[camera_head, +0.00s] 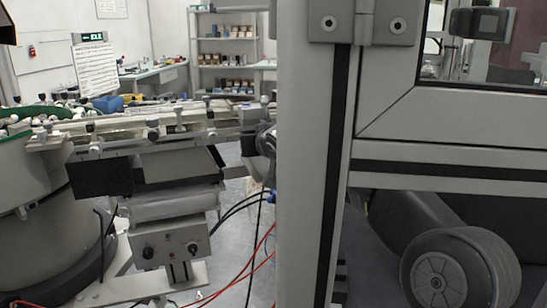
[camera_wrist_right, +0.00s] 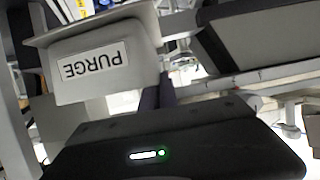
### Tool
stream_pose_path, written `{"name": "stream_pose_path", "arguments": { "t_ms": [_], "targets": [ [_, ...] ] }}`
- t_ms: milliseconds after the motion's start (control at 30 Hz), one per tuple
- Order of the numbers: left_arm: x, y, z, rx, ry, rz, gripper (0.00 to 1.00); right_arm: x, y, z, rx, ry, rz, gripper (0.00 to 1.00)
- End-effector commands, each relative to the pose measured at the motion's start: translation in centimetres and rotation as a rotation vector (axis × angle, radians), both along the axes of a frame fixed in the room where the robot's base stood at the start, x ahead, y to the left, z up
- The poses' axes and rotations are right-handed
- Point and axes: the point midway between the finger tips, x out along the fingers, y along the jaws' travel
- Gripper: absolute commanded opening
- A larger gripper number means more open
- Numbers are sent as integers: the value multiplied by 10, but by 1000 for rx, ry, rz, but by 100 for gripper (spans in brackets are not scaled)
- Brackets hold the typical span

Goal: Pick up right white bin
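A pale grey-white bin (camera_wrist_right: 135,50) with a label reading PURGE, upside down in the picture, shows at the upper left of the right wrist view. My right gripper (camera_wrist_right: 158,95) shows mainly as a wide black body with a small green light, just below the bin in that view. Dark finger-like parts rise from it close to the bin's lower right edge. Whether they touch or clasp the bin I cannot tell. The head view shows no white bin that I can make out, and neither gripper.
In the head view, a thick light-grey frame post (camera_head: 306,170) stands close in front, with a panelled door or window frame to its right. A feeder bowl (camera_head: 40,175) and a conveyor rail (camera_head: 160,128) are at left. Red and black cables lie on the floor. Shelves (camera_head: 224,60) stand behind.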

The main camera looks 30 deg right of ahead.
Motion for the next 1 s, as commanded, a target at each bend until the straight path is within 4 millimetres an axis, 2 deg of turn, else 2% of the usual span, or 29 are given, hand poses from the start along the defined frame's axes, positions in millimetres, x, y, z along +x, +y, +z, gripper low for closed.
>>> {"name": "stream_pose_path", "arguments": {
  "t_ms": [467, 567, 767, 1000],
  "targets": [
    [0, 0, 0, 0, 0, 0, 0, 0, 1, 1, 1, 1, 0, 0],
    [0, 0, -3, 0, 0, 0, 0, -5, 1, 1, 1, 1, 0, 0],
    [0, 0, -10, 0, 0, 1, 0, -26, 4, 0, 1, 0, 0, 0],
    [0, 0, -20, 0, 1, 2, 0, -66, 10, 0, 1, 0, -2, 0]
  ]
}}
